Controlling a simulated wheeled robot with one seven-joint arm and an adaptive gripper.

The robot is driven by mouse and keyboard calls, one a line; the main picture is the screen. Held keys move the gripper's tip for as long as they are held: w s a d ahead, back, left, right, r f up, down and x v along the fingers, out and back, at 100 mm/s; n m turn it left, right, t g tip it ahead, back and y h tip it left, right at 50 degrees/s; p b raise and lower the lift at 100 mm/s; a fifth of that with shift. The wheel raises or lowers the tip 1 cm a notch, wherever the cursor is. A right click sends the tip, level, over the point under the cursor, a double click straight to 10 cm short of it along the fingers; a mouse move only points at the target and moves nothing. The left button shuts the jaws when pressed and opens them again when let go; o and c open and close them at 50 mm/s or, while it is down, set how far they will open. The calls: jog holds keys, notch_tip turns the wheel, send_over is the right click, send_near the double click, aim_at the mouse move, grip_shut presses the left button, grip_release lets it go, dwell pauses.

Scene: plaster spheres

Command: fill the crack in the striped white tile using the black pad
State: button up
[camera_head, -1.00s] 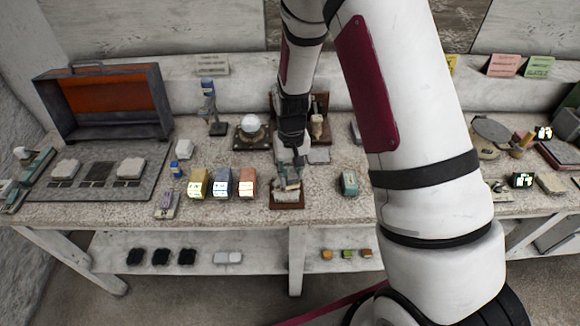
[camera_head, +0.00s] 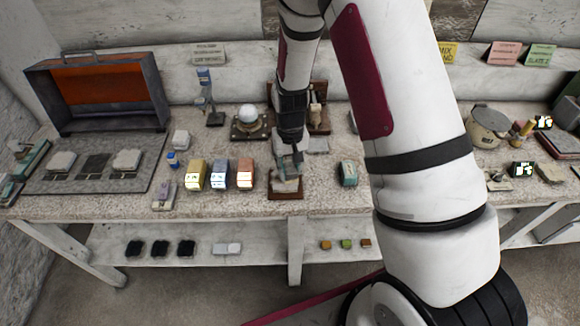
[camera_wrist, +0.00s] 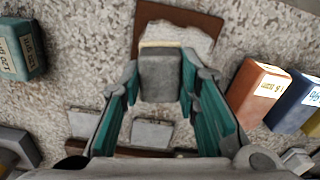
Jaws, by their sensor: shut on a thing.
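My gripper (camera_wrist: 160,82) is shut on a grey block (camera_wrist: 162,76) with a pale yellowish far edge. In the head view my gripper (camera_head: 289,168) is low over a brown board (camera_head: 286,196) at the table's front edge. The board (camera_wrist: 146,22) carries a jagged white slab (camera_wrist: 190,38), partly hidden by the block; I cannot tell whether they touch. Several black pads, one of them here (camera_head: 159,249), lie on the lower shelf. I cannot make out stripes or a crack.
Yellow, blue and orange boxes (camera_head: 195,174) (camera_head: 220,174) (camera_head: 245,174) stand left of the board. A teal box (camera_head: 348,174) stands right of it. A white sphere (camera_head: 248,113) sits on a stand behind. An open case (camera_head: 98,92) is at the back left.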

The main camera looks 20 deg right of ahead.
jog(key=shift+f, duration=0.45)
jog(key=shift+w, duration=0.1)
jog(key=shift+w+d+b, duration=0.1)
jog(key=shift+w+b, duration=0.4)
jog(key=shift+w, duration=0.2)
jog(key=shift+s+r+p, duration=0.15)
jog(key=shift+s+p, duration=0.35)
jog(key=shift+s, duration=0.25)
jog(key=shift+s+p, duration=0.4)
jog(key=shift+s, duration=0.4)
jog(key=shift+w+f, duration=0.15)
jog(key=shift+f, duration=0.05)
jog(key=shift+w+r+b, duration=0.1)
jog(key=shift+w+b, duration=0.7)
jog(key=shift+w, duration=0.6)
